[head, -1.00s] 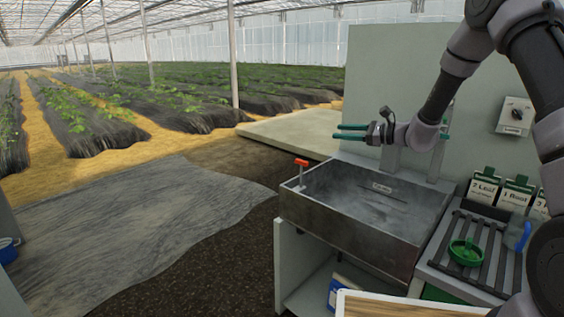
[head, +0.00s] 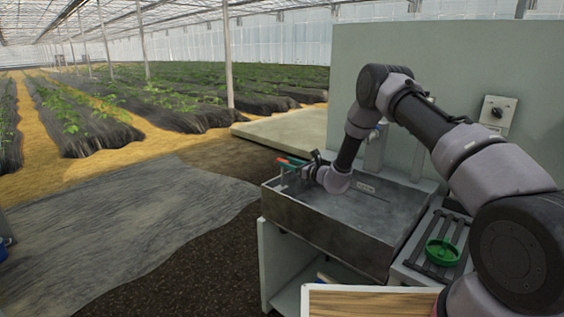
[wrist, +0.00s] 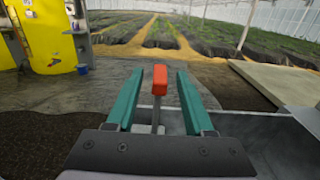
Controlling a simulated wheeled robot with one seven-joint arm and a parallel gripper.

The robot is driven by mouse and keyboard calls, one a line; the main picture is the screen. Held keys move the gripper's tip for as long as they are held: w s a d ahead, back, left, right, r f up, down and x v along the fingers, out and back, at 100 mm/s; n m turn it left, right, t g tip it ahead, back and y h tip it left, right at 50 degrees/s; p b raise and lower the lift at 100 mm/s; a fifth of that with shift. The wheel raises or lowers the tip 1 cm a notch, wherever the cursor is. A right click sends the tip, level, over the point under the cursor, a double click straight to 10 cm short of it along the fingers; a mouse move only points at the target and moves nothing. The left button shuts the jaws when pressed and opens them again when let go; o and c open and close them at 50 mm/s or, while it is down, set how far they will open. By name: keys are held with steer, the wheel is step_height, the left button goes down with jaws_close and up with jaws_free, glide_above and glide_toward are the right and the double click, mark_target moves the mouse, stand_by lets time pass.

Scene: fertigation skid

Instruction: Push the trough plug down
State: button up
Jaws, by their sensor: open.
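The trough plug has an orange-red handle on a thin upright stem (wrist: 160,115). In the wrist view the handle (wrist: 159,84) stands between the two green fingers of my gripper (wrist: 160,73), with a gap on both sides. My gripper is open. In the head view my gripper (head: 289,162) is at the left back corner of the grey metal trough (head: 325,232), low over its rim. The red handle shows there only partly, beside the green fingers. The plug's lower end is hidden.
A rack with a green round lid-like thing (head: 442,252) stands right of the trough. A grey panel (head: 440,70) with a switch box (head: 498,112) rises behind. A wooden board (head: 370,302) is in front. Yellow tanks (wrist: 52,40) stand far off at left.

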mark_target(283, 160)
steer(key=shift+x, duration=1.55)
steer(key=shift+c, duration=0.3)
jaws_close()
steer(key=shift+d, duration=0.1)
